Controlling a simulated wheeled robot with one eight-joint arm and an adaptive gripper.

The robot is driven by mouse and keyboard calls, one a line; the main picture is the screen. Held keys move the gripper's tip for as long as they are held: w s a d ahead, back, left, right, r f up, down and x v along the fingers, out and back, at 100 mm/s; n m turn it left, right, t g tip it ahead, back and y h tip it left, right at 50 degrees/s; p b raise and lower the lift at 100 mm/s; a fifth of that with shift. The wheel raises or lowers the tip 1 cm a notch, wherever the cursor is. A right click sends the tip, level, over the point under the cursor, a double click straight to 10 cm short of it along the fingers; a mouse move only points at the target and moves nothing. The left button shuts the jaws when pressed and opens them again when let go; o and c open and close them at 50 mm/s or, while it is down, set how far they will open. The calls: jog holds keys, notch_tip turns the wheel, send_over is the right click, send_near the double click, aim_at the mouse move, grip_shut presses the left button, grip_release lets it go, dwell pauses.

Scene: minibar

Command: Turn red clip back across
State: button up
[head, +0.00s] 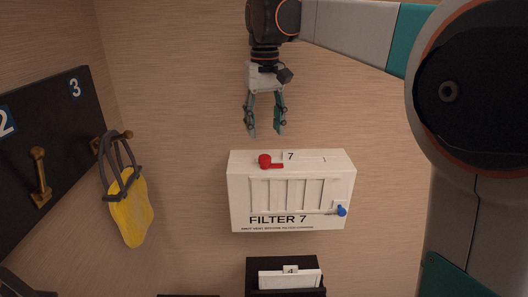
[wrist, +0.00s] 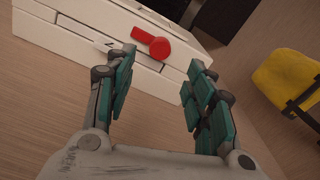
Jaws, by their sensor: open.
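My gripper (head: 265,131) is open and empty, pointing down above the box's top edge, apart from the clip. The gripper also shows in the wrist view (wrist: 158,72), its teal fingers spread.
A blue clip (head: 341,210) sits at the box's lower right. A yellow item (head: 131,210) hangs from a hook on a dark numbered board (head: 53,133) at left. A dark holder (head: 251,276) with a white piece stands below the box. Bare wall lies around the box.

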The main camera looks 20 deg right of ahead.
aim_at(265, 157)
notch_tip(265, 157, down, 9)
jog(key=shift+p, duration=0.65)
jog(key=c, duration=1.1)
